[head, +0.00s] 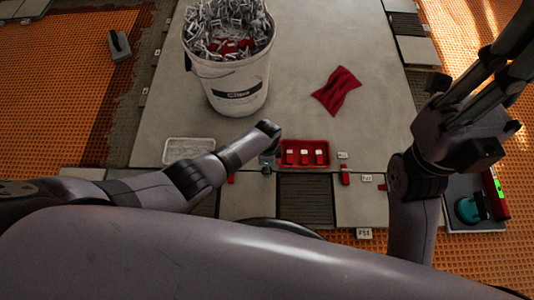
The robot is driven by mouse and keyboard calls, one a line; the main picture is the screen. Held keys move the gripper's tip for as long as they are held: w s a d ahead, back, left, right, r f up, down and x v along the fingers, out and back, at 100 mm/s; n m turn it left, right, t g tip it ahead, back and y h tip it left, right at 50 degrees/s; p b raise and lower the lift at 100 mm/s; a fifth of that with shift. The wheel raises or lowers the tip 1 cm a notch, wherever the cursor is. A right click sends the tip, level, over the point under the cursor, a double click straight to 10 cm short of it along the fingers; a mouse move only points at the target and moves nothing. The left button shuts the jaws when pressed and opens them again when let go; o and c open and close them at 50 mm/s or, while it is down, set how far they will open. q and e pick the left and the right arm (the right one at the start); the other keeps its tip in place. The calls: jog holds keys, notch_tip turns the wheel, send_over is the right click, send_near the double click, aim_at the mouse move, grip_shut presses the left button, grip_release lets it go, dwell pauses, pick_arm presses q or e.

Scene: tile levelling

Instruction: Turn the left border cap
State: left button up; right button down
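Small red caps stand along the front border of the grey tiles: one to the left (231,179) and others to the right, such as the right red cap (345,177). I cannot tell for sure which is the left border cap. My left gripper (267,162) points down at the border between the left red cap and the red tray; my own wrist hides its fingers, and whether it touches anything is unclear. My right gripper (506,68) is raised at the upper right, its dark fingers spread apart with nothing seen between them; the tips run near the picture edge.
A red tray (303,165) with red pieces sits right of my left gripper. A white bucket of clips (238,88), a red cloth (337,90) and a white tray (188,151) rest on the large tile (300,60). A dark tray (474,222) lies at the right.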

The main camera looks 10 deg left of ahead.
pick_arm(q)
notch_tip(320, 180, up, 10)
jog(key=shift+r, duration=0.25)
dwell(0.3)
dwell(0.4)
